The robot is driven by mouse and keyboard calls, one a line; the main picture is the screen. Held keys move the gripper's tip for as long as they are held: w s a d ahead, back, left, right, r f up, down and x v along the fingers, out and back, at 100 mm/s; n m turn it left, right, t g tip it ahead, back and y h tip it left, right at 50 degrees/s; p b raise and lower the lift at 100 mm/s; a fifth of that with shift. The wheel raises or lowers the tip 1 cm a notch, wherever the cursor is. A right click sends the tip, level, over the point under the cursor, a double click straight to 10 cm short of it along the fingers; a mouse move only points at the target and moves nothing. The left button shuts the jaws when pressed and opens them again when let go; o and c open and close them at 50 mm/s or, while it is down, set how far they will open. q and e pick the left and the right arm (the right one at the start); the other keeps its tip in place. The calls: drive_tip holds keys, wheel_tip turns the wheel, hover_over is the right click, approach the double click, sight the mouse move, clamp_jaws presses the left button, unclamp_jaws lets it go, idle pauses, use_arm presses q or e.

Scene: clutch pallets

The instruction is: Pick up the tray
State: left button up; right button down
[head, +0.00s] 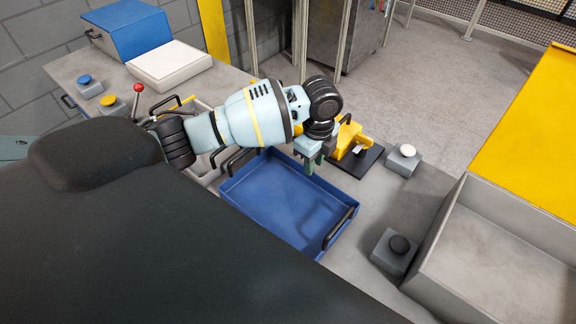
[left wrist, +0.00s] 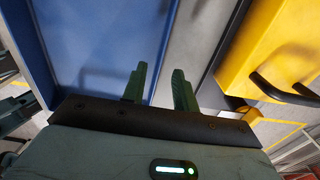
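The blue tray (head: 285,205) is empty and lies on the grey work table, with a black handle at its left end and another black handle (head: 341,228) at its right end. My left gripper (head: 311,165) is over the tray's far edge, fingers pointing down, and holds nothing. In the left wrist view its two green fingers (left wrist: 160,85) stand apart, and the blue tray (left wrist: 95,40) fills the left side. The tray's rim shows in line with the gap between the fingers; I cannot tell the height between them. My right gripper is not in view.
A yellow clamp-like fixture (head: 350,138) on a black base stands close right of my left gripper. Button boxes with a white button (head: 404,158) and a black button (head: 396,249) stand to the right, before a large grey bin (head: 510,235). A white box (head: 170,66) is at the back left.

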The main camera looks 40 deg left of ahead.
use_arm(q)
wheel_tip(320, 180, down, 5)
drive_tip(key=shift+a+f, duration=0.1)
drive_tip(key=shift+a, duration=0.05)
clamp_jaws()
drive_tip(key=shift+w, duration=0.1)
idle(1.4)
